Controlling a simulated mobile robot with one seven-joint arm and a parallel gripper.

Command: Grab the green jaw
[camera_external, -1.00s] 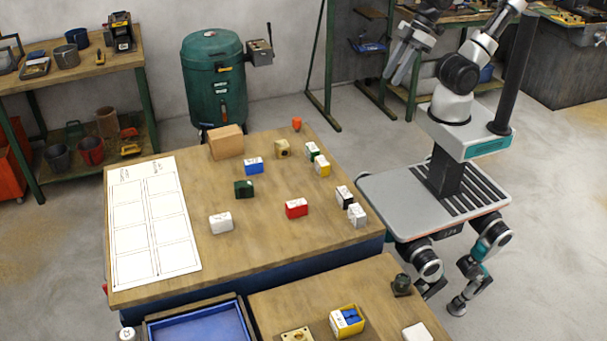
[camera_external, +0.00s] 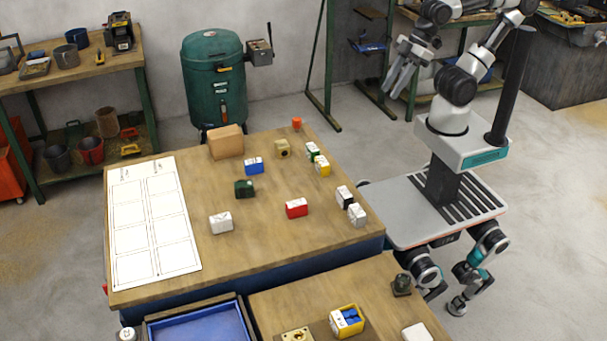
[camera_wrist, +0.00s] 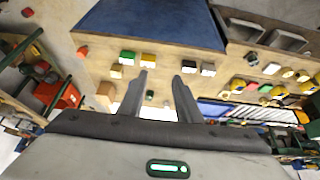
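The green jaw looks to be the small green-and-white block (camera_external: 312,150) near the far right edge of the wooden table, just behind a yellow-and-white block (camera_external: 322,166). In the wrist view, a green block (camera_wrist: 127,57) shows beside a yellow one (camera_wrist: 148,60), left of my fingers. A darker green block (camera_external: 244,189) also stands near the table's middle. My gripper (camera_external: 395,84) hangs in the air to the right of the table, apart from all the blocks. Its two fingers (camera_wrist: 160,74) are spread with nothing held between them.
A tan block (camera_external: 283,149) and an orange piece (camera_external: 297,124) stand near the green-and-white block. Blue (camera_external: 254,166), red (camera_external: 297,208), black-and-white (camera_external: 344,196) and white (camera_external: 357,215) blocks are spread over the table. A brown box (camera_external: 226,142) stands at the back.

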